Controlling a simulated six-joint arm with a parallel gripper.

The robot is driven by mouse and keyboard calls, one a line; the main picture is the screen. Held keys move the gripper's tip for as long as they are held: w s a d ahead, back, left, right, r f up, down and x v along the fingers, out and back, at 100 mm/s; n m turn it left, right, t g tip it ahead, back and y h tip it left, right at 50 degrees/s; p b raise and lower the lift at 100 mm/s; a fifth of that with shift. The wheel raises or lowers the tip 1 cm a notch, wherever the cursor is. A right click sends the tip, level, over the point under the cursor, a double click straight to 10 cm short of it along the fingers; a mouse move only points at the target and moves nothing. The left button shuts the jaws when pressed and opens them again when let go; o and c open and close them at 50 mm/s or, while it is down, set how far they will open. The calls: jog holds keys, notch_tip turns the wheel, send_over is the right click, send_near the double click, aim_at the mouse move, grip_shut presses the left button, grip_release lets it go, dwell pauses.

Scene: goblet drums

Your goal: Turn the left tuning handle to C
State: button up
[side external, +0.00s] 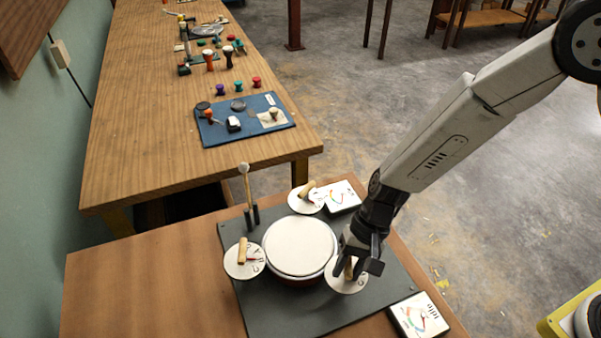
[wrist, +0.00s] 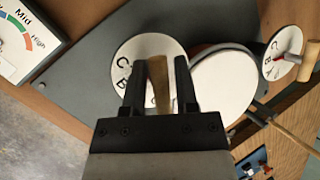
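A drum with a white round head (side external: 299,246) stands on a dark grey board, and it also shows in the wrist view (wrist: 224,84). White lettered dials with wooden handles stand around it: one at the picture's left (side external: 236,269), one behind (side external: 299,205), and one at the right (side external: 340,286). My gripper (side external: 357,264) is down at the right dial. In the wrist view, my gripper (wrist: 160,66) has its fingers either side of that dial's wooden handle (wrist: 158,85), with a small gap showing at the right finger. The left dial (wrist: 272,60) shows letters, a red mark and its handle.
A mallet (side external: 246,184) stands upright in a holder behind the left dial. Gauge cards lie at the front right (side external: 420,315) and behind the drum (side external: 341,197). A long wooden table (side external: 160,110) with small drums and a blue mat stands beyond. Bare tabletop lies at left.

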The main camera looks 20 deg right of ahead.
grip_shut()
jog(key=shift+w+m+t, duration=0.1)
jog(key=shift+m+t, duration=0.2)
jog(key=shift+m, duration=0.2)
jog(key=shift+w+a+r+m+t+y, duration=0.15)
jog(key=shift+m+t, duration=0.5)
jog(key=shift+m, duration=0.7)
jog(key=shift+a+f+m+t+y, duration=0.15)
jog(key=shift+m+t, duration=0.5)
jog(key=shift+m, duration=0.7)
jog(key=shift+d+r, duration=0.1)
jog(key=shift+w, duration=0.1)
grip_release()
